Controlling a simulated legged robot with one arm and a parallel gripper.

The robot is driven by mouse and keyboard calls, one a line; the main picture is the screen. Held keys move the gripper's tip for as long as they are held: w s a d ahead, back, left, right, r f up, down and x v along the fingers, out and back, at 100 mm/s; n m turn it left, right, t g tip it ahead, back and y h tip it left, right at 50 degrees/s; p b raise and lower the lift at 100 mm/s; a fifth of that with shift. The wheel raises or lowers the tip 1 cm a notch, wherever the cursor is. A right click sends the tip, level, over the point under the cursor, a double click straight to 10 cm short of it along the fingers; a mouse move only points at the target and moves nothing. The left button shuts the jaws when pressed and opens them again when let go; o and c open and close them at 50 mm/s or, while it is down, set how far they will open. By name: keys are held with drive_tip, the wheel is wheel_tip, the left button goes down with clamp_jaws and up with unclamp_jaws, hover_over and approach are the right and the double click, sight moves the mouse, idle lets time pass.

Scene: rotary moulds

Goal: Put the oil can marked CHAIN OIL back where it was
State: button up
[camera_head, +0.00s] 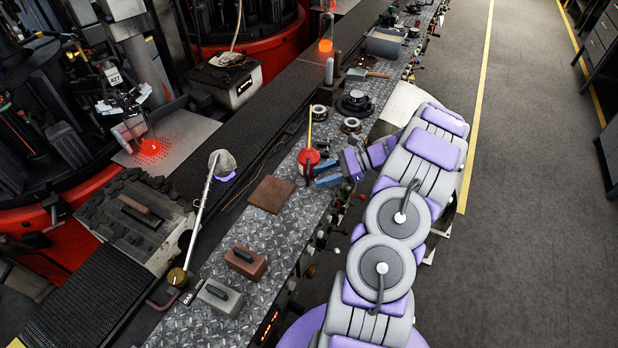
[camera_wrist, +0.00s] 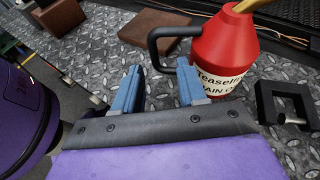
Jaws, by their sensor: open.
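The red oil can (camera_head: 308,161) with a yellow spout stands upright on the patterned metal bench top. In the wrist view the can (camera_wrist: 222,58) shows a black handle on its left and a cream label, partly cut off, whose lower line reads roughly "AIN". My gripper (camera_wrist: 158,75) is open and empty. Its blue fingers point toward the can, and the handle's left upright appears between the fingertips; I cannot tell whether they touch it. In the head view my gripper (camera_head: 317,174) is just right of the can.
A brown square plate (camera_head: 271,194) lies in front of the can. A brown block (camera_head: 245,262) and a grey block (camera_head: 220,299) sit nearer. Rings (camera_head: 350,125) and a dark round device (camera_head: 357,101) are behind. Levers line the bench's right edge.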

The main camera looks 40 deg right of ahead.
drive_tip(key=v, duration=0.2)
drive_tip(key=p+v, duration=0.1)
drive_tip(key=v, duration=0.1)
drive_tip(key=shift+s+d+r, duration=0.15)
drive_tip(key=shift+s+r, duration=0.1)
drive_tip(key=shift+r, duration=0.2)
drive_tip(key=a+r+n+g+h, duration=0.1)
drive_tip(key=a+r+n+g, duration=0.45)
drive_tip(key=a, duration=0.75)
drive_tip(key=a+r+n+g+h, duration=0.1)
drive_tip(key=a+r+n+g, duration=0.2)
drive_tip(key=a+r+n, duration=0.8)
drive_tip(key=s+a+n+g+h, duration=0.25)
drive_tip(key=s+a+h, duration=0.45)
drive_tip(key=s+a, duration=0.7)
drive_tip(key=s+d+n+t+h, duration=0.1)
drive_tip(key=s+n, duration=0.3)
drive_tip(key=s, duration=0.5)
drive_tip(key=shift+d+n+t+h, duration=0.35)
drive_tip(key=shift+d+h, duration=0.25)
drive_tip(key=shift+h, duration=0.2)
